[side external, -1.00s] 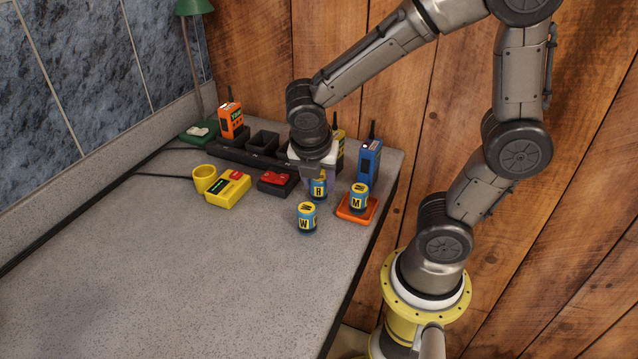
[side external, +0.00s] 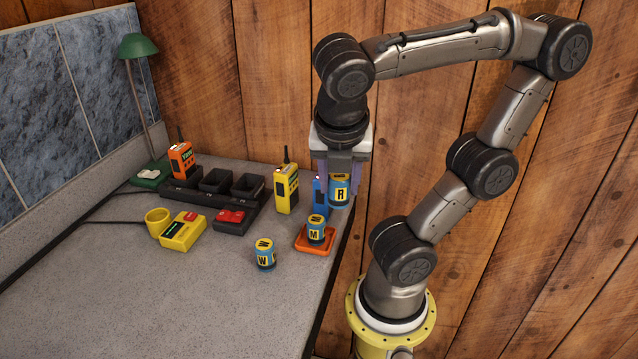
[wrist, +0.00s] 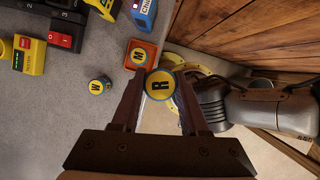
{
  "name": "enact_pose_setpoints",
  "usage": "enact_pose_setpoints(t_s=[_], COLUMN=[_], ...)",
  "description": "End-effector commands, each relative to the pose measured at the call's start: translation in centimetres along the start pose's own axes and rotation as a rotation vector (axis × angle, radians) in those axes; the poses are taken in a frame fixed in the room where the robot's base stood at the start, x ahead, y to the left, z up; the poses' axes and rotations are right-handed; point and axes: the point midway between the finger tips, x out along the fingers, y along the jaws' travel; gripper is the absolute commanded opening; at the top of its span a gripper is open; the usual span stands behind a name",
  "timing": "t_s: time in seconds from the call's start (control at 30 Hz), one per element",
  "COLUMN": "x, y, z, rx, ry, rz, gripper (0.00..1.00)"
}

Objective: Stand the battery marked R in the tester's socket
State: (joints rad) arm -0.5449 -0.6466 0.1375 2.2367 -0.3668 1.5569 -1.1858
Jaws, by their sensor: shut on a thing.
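The battery marked R (side external: 339,192), blue with a yellow band, is upright between the fingers of my gripper (side external: 340,180), raised above the table near its right edge. The wrist view shows its yellow top with the R (wrist: 160,86) between the fingertips (wrist: 161,78). The yellow tester (side external: 183,232) lies on the table to the left. A round yellow cup (side external: 157,221) adjoins it, apparently its open socket; its inside looks empty. It is partly cut off in the wrist view (wrist: 5,48).
The battery marked M (side external: 316,230) stands on an orange tray (side external: 302,247). The battery marked W (side external: 265,255) stands left of it. Behind are a black box with a red top (side external: 232,217), a black charger row (side external: 215,192), and orange, yellow and blue radios. The front table is clear.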

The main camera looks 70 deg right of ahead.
Motion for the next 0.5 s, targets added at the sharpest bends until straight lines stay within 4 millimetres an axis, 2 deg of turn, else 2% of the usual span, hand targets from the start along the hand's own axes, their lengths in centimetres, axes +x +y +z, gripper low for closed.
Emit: enact_pose_setpoints(t_s=[0.13,0.27,0.37,0.5], x=[-0.4,-2.2,-4.2,-6.7], y=[-0.2,1.6,4.5,9.4], z=[-0.2,-0.3,-0.4,-0.6], rx=[-0.030,-0.074,-0.109,-0.135], ry=[0.000,-0.001,-0.002,-0.002], rz=[0.012,0.031,0.044,0.052], gripper=[0.00,0.00,0.00,0.00])
